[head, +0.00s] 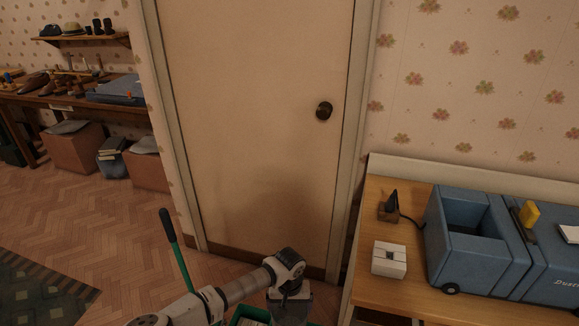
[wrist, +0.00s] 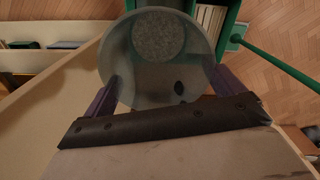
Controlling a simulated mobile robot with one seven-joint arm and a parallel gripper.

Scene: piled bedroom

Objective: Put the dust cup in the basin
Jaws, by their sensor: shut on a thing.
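The dust cup (wrist: 158,60) is a round, translucent grey-green cup with a speckled disc and a dark oval spot visible inside it. My gripper (wrist: 165,92) is shut on it, with a purple finger at each side in the wrist view. In the head view my arm reaches low in front of the door, and the gripper end is at the bottom edge, hard to make out. I cannot pick out a basin for certain in either view.
A green cart (wrist: 236,32) with a long handle (head: 174,250) stands close by; books or papers show in it. At right, a wooden table (head: 375,212) bears a blue machine with an open-topped bin (head: 447,262), a white box (head: 389,259) and a small brown holder (head: 388,211). A closed door (head: 255,130) stands behind.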

